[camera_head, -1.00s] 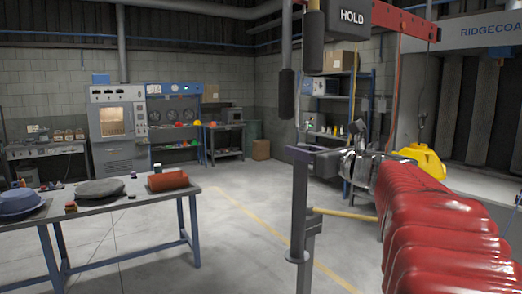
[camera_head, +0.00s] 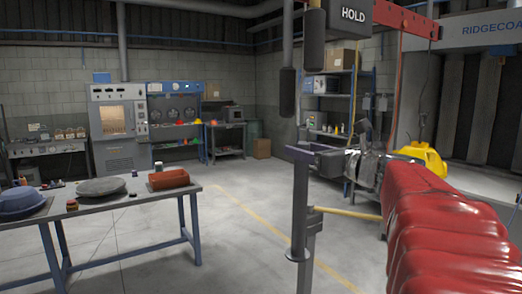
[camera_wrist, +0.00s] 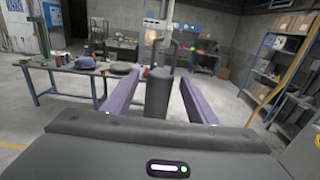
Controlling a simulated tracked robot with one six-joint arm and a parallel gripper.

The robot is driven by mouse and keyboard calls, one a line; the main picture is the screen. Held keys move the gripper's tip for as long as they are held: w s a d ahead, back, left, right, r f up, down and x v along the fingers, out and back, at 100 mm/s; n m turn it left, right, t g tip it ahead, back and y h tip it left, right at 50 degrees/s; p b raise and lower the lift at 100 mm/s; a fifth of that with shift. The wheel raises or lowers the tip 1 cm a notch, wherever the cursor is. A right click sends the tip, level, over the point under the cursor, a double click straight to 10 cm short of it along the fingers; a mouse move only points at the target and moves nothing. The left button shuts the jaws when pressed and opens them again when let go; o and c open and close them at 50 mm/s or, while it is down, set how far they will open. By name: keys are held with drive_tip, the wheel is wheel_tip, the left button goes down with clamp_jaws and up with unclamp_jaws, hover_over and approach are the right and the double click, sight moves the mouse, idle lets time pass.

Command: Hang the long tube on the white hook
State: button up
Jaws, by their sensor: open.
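My gripper (camera_wrist: 157,77) is open. Its two purple fingers stand either side of a dark upright cylinder (camera_wrist: 157,96) in the wrist view, with visible space on both sides. I cannot tell how deep the cylinder sits between them, nor whether it is the long tube. In the head view, purple finger parts of my gripper (camera_head: 311,151) show at the end of my red-sleeved arm. A dark hanging tube (camera_head: 288,92) ends above them in the picture, and another dark tube (camera_head: 313,38) hangs beside the HOLD box. I cannot make out a white hook.
The HOLD box (camera_head: 352,16) is overhead by a red beam (camera_head: 404,19). A grey post (camera_head: 300,215) stands below my gripper in the picture. A workbench (camera_head: 122,205) is at left. Shelves (camera_head: 334,98) are at the back. The middle floor is clear.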

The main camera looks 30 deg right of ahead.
drive_tip(key=s, duration=1.2)
drive_tip(key=shift+s+d, duration=0.2)
drive_tip(key=shift+s, duration=0.2)
